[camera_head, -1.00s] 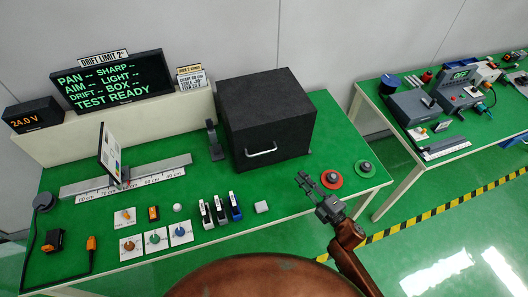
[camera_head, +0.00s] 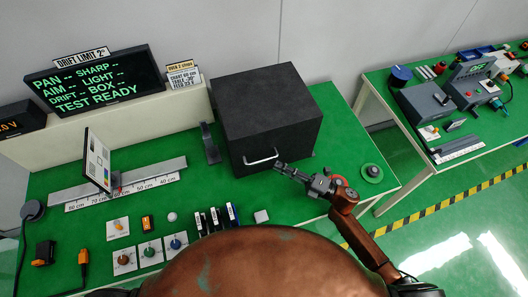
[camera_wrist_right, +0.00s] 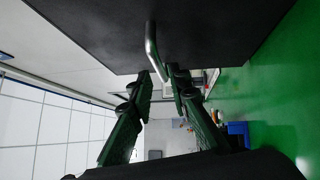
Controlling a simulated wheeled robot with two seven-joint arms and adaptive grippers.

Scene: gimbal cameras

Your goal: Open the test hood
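The test hood (camera_head: 266,105) is a black box on the green table, with its lid down as far as I can see. A silver bar handle (camera_head: 262,159) is on its front face. My right gripper (camera_head: 279,167) is at the right end of this handle. In the right wrist view, the handle (camera_wrist_right: 152,45) reaches down from the hood's dark face (camera_wrist_right: 90,30) to between the two fingertips (camera_wrist_right: 161,80). The fingers are apart, and I cannot tell whether either touches the bar. My left gripper is out of view.
A tilted chart (camera_head: 98,158) stands on a ruled rail left of the hood. Knob cards (camera_head: 150,251) and several small upright blocks (camera_head: 215,219) lie in front. A second table stands further right.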

